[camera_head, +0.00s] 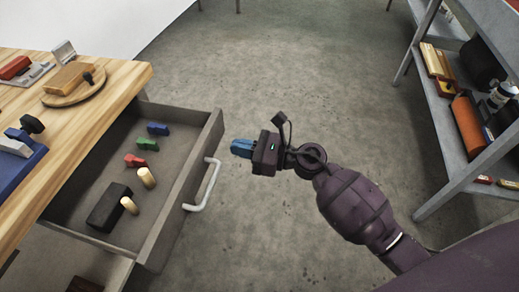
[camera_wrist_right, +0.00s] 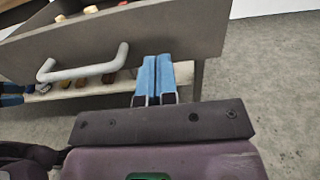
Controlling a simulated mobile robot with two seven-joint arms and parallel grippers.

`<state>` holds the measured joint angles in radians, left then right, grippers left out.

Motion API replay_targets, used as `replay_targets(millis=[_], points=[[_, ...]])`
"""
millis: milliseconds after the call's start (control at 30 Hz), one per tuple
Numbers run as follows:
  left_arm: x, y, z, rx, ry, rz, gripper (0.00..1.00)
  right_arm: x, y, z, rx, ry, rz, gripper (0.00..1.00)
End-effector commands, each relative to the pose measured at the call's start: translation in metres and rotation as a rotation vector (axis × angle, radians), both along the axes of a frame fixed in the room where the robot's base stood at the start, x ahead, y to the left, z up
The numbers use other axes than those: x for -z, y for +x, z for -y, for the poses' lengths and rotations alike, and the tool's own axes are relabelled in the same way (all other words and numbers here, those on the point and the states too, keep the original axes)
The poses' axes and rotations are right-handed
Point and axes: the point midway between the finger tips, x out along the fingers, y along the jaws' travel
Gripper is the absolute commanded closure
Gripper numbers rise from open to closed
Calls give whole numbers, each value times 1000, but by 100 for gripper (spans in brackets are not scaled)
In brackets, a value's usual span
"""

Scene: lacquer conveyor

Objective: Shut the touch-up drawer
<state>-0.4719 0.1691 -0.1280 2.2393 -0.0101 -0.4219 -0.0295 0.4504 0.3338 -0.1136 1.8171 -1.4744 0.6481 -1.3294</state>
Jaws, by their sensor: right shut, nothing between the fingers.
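The touch-up drawer (camera_head: 209,130) is pulled out from under the wooden workbench top. It holds blue, green and red small pieces, a dark block and two pale cylinders. Its light grey bar handle (camera_head: 203,187) is on the front panel, and the handle also shows in the right wrist view (camera_wrist_right: 84,70). My right gripper (camera_head: 234,147) is shut and empty, out in front of the drawer front. In the right wrist view its blue fingers (camera_wrist_right: 155,78) point at the front panel, to the right of the handle; contact cannot be told.
The wooden workbench (camera_head: 95,120) stands at the left with tools and a round board (camera_head: 75,88) on it. A lower compartment lies under the drawer. A grey metal shelf (camera_head: 455,120) with boxes and cans stands at the right. The concrete floor between is clear.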

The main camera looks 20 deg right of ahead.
Motion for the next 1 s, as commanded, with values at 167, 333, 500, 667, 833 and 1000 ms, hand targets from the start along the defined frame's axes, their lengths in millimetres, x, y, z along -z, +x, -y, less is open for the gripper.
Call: replay_targets(millis=[167,333,500,667,833,1000], points=[[2,-1,0,2,2,-3,57,0,16,-23,-1,3,-1,100],[1,0,1,4,3,0,57,1,24,-34,0,2,-2,100],[-2,1,1,5,3,6,57,0,27,-38,0,1,-2,100],[-2,1,1,5,3,7,57,0,27,-38,0,1,-2,100],[-1,0,1,4,4,4,57,0,27,-38,0,1,-2,100],[1,-1,0,5,4,-1,57,0,32,-45,-1,2,-1,100]])
